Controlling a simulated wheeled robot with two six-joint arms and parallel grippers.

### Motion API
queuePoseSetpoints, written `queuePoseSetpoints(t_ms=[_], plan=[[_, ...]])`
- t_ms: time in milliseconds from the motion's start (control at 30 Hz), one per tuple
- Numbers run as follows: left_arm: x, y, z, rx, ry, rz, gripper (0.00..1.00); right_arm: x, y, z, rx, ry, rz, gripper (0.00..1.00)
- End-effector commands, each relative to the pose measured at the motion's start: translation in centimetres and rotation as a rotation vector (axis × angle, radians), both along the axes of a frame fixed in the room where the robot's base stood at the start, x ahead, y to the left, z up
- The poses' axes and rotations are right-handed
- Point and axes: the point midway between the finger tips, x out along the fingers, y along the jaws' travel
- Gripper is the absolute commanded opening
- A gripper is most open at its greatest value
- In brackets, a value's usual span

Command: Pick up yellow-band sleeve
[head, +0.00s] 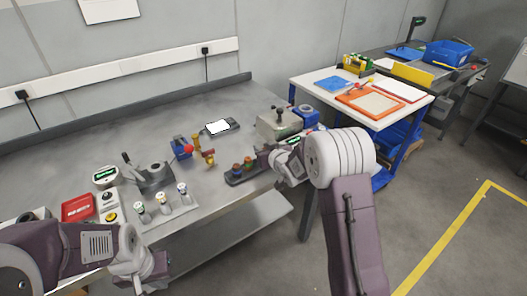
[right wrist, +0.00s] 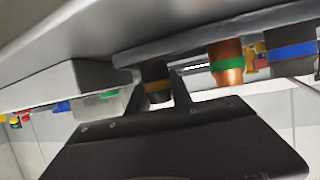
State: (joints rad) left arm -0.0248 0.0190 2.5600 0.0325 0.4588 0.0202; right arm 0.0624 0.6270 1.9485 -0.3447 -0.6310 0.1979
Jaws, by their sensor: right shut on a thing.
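The yellow-band sleeve (right wrist: 157,86) is dark with a yellow-orange band and sits between the two fingers of my right gripper (right wrist: 160,92) in the right wrist view. The gripper is shut on it. A copper green-band sleeve (right wrist: 226,62) and a dark blue-band sleeve (right wrist: 292,52) stand in a row beside it. In the head view my right gripper (head: 272,160) is at the right end of the dark sleeve rack (head: 240,180), where the yellow-band sleeve is hard to make out. My left gripper (head: 158,270) is low at the front left, away from the sleeves; its fingers are unclear.
A grey box-shaped machine (head: 279,124) stands behind the rack. A white table (head: 405,108) with trays is at the right.

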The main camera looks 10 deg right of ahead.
Motion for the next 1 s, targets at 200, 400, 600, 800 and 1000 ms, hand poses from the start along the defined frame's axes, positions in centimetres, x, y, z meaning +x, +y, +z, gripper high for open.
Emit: queuePoseSetpoints(t_ms=[200,400,600,800,1000], plan=[[0.0,0.0,1.4,0.0,0.0,0.0,0.0,-0.2,-0.4,4.2,-0.001,-0.004,-0.002,0.0],[0.0,0.0,2.7,0.0,0.0,0.0,0.0,-3.2,-4.1,6.9,-0.001,-0.004,-0.006,0.0],[0.0,0.0,4.2,0.0,0.0,0.0,0.0,-6.0,-7.4,9.4,-0.001,-0.002,-0.005,0.0],[0.0,0.0,4.7,0.0,0.0,0.0,0.0,-7.3,-8.9,10.3,0.0,-0.002,-0.002,0.0],[0.0,0.0,4.7,0.0,0.0,0.0,0.0,-7.4,-9.0,10.3,0.0,-0.001,0.0,0.0]])
